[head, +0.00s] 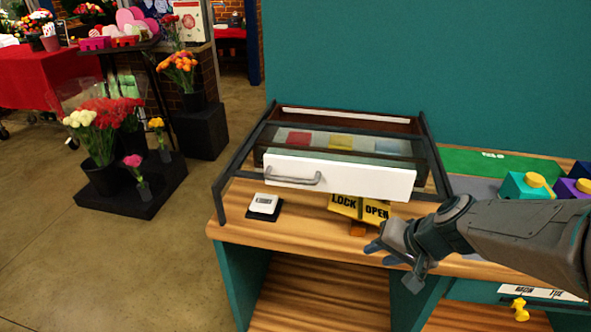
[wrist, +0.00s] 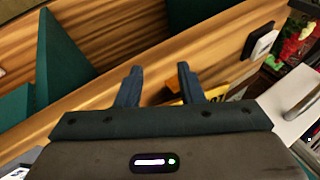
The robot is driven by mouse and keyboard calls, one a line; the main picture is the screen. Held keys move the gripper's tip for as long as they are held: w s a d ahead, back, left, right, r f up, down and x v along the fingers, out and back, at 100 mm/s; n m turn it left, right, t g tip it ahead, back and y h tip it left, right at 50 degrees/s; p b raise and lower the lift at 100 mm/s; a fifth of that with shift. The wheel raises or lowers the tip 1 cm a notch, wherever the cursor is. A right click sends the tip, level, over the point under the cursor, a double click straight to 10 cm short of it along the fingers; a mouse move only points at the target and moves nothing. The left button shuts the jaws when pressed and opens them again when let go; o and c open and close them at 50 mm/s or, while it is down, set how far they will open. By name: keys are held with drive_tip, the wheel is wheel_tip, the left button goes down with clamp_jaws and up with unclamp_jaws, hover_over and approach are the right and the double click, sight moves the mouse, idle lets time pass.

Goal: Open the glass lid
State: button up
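The glass lid (head: 340,128) is a clear pane in a dark frame on top of a case on the wooden counter. Its white front board (head: 340,175) carries a grey bar handle (head: 293,178); the board also shows in the wrist view (wrist: 292,108). Below the board is a yellow sign (head: 360,207) reading LOCK and OPEN, with a small orange-brown piece (head: 358,229) under it. My gripper (head: 388,264) is in front of the counter edge, below and right of the sign. In the wrist view its two fingers (wrist: 158,73) are apart with nothing held between them.
A white device on a black base (head: 264,205) sits on the counter, left of the sign. Teal and purple blocks with yellow knobs (head: 535,185) stand at the right, by a green mat (head: 490,165). Flower buckets (head: 100,150) stand on the floor at left.

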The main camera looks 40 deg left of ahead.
drive_tip(key=s+a+r+m+g+y+p, duration=0.2)
drive_tip(key=a+r+m+g+y, duration=0.1)
drive_tip(key=a+r+m+y, duration=0.15)
drive_tip(key=m+g+y+p, duration=0.1)
drive_tip(key=m+y+p, duration=0.1)
drive_tip(key=m+y, duration=0.2)
approach(301, 182)
drive_tip(key=shift+n, duration=0.25)
drive_tip(key=p+x, duration=0.2)
drive_tip(key=x, duration=0.9)
drive_tip(key=shift+a+p, duration=0.35)
drive_tip(key=shift+p, duration=0.05)
drive_tip(key=shift+f, duration=0.1)
clamp_jaws()
